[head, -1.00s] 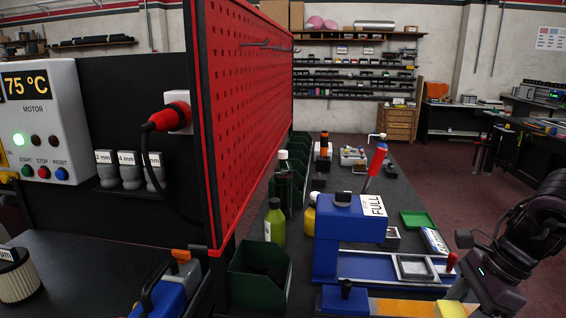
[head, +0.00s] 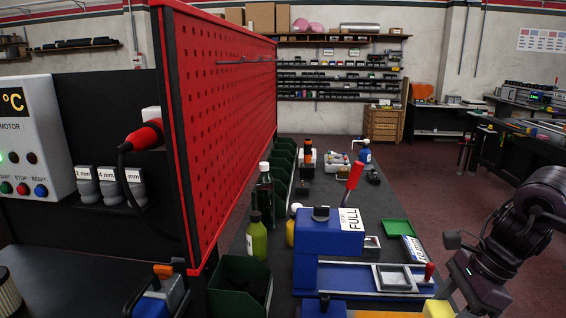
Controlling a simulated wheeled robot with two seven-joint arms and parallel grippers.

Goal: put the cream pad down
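The cream pad (head: 438,309), a pale yellow block, shows at the bottom edge of the head view, partly cut off. My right gripper (head: 446,296) comes in from the right, pointing down and left, with the pad at its tip. The pad moves with the gripper, so it looks held, though the fingers are small and mostly hidden. The pad is in front of the blue press's base; its height above the table cannot be told. My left gripper is not in view.
A blue press (head: 330,240) with a red lever and a FULL label stands just beyond. A grey frame (head: 395,278) lies on its blue base. A green tray (head: 397,228) is farther back. Bottles (head: 257,238) and green bins (head: 240,285) line the red pegboard (head: 220,120).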

